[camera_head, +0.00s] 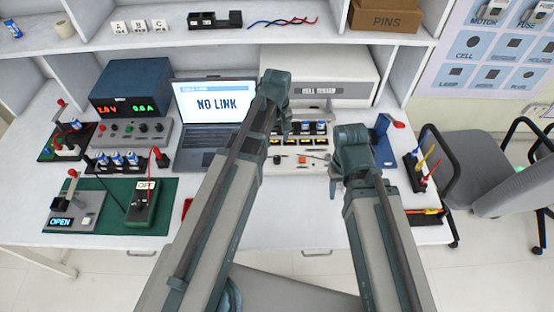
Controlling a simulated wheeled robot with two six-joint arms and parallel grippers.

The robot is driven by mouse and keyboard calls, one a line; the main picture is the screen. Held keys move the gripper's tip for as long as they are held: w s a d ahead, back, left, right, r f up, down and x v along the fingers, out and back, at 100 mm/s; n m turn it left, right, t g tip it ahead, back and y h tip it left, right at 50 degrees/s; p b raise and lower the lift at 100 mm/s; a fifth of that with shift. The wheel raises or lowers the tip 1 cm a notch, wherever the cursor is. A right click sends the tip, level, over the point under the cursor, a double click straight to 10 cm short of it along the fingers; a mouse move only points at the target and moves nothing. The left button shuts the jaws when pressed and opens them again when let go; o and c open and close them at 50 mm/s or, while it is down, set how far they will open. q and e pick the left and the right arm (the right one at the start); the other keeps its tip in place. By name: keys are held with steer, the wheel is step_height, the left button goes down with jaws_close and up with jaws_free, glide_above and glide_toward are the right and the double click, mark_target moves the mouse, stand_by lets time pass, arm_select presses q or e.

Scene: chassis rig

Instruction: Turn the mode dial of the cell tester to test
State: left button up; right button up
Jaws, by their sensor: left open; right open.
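The cell tester (318,62) is a pale box at the back of the bench, with a name plate on its front. Its lower front panel carries a row of cells, small lit yellow displays (306,142), an orange button (302,160) and a dark round knob (277,159). I cannot tell which way the mode dial points. My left gripper (285,127) hangs in front of the tester's left part and hides some of it. My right gripper (337,172) is at the tester's right front. Both are open, and no object shows in either; their fingertips are hard to make out.
A laptop (212,104) reading NO LINK stands left of the tester. A blue power supply (131,86) and green mat (165,213) are further left. A blue stand (384,136) and a dark holder with coloured tools (415,172) are right. The front bench middle is largely behind my arms.

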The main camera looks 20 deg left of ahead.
mark_target(277, 157)
arm_select(q)
step_height(277, 157, down, 10)
steer(key=b, duration=0.8)
steer(key=shift+r+b, duration=0.15)
steer(key=shift+b, duration=0.15)
arm_select(e)
step_height(277, 157, down, 10)
steer(key=shift+r, duration=0.1)
steer(key=shift+r, duration=0.1)
arm_select(q)
jaws_close()
